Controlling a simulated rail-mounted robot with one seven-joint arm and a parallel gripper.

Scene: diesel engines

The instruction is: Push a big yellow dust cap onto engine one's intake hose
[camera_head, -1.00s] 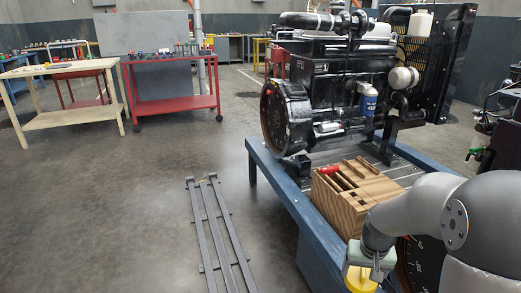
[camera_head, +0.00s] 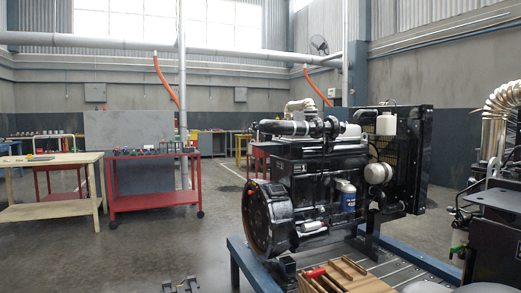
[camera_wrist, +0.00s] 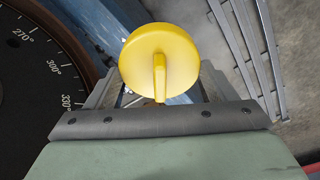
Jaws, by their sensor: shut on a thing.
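A big round yellow dust cap (camera_wrist: 160,48) with a raised grip bar is at the top middle of the wrist view. My gripper (camera_wrist: 160,98) is shut on the cap, which partly hides the fingertips. A black engine (camera_head: 310,180) stands on a blue-framed bench right of centre in the head view. A dark hose (camera_head: 285,127) runs along its top left; its open end is too small to make out. I cannot read which engine this is.
A wooden block rack (camera_head: 345,275) with a red-handled item (camera_head: 315,272) sits on the bench (camera_head: 410,268) before the engine. A dial with degree marks (camera_wrist: 30,80) is left in the wrist view; floor rails (camera_wrist: 245,45) are at right. Open floor lies left of the bench.

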